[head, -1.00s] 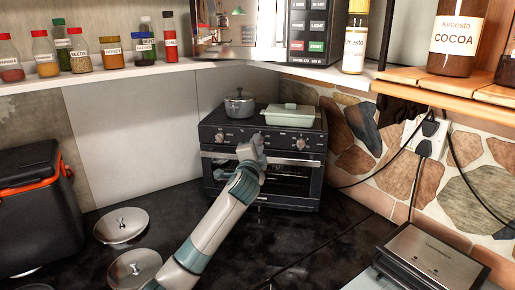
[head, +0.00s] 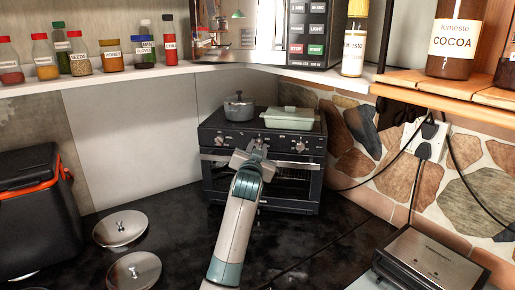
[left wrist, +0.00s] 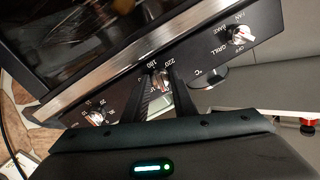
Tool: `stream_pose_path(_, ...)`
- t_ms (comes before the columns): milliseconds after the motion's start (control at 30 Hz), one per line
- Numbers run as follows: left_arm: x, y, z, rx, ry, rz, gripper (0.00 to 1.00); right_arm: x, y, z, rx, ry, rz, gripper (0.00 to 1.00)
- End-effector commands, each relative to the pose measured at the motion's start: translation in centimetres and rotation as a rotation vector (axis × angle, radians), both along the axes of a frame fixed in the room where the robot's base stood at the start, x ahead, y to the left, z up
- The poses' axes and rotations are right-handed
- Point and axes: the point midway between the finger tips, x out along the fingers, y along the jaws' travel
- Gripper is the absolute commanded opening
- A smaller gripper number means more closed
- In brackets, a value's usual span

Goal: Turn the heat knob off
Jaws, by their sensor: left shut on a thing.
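The black toaster oven (head: 262,190) stands in the back corner with a row of knobs on its front. The heat knob (left wrist: 160,79) is the middle one, beside the marks 180, 220 and °C in the left wrist view. My left gripper (left wrist: 164,88) is shut on it, one dark finger on each side. In the head view my left gripper (head: 253,153) hides this knob. The function knob (left wrist: 241,36), marked OFF, FAN, BAKE and GRILL, and another numbered knob (left wrist: 97,117) sit on either side. The heat knob's pointer setting cannot be read. My right gripper is out of view.
A grey pot (head: 239,107) and a pale green dish (head: 288,118) sit on top of the oven. Two metal lids (head: 120,228) lie on the dark counter at left, near a black cooler (head: 35,215). A grill press (head: 430,262) is at front right.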

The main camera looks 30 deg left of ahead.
Motion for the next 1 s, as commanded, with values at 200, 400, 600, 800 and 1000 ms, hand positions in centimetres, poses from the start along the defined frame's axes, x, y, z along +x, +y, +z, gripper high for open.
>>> stream_pose_path(200,0.01,-0.04,-0.20,-0.121,-0.044,0.000,0.02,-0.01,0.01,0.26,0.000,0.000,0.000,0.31)
stream_pose_path(400,0.03,-0.07,-0.24,-0.173,-0.065,0.000,0.02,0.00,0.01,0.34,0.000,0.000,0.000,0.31)
stream_pose_path(600,0.02,-0.03,-0.26,-0.186,-0.071,0.001,0.02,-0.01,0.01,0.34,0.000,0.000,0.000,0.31)
stream_pose_path(800,0.02,-0.04,-0.26,-0.186,-0.071,0.000,0.02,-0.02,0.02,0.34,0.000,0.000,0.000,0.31)
stream_pose_path(1000,0.02,-0.04,-0.18,-0.184,-0.072,0.000,0.43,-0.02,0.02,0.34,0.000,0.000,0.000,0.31)
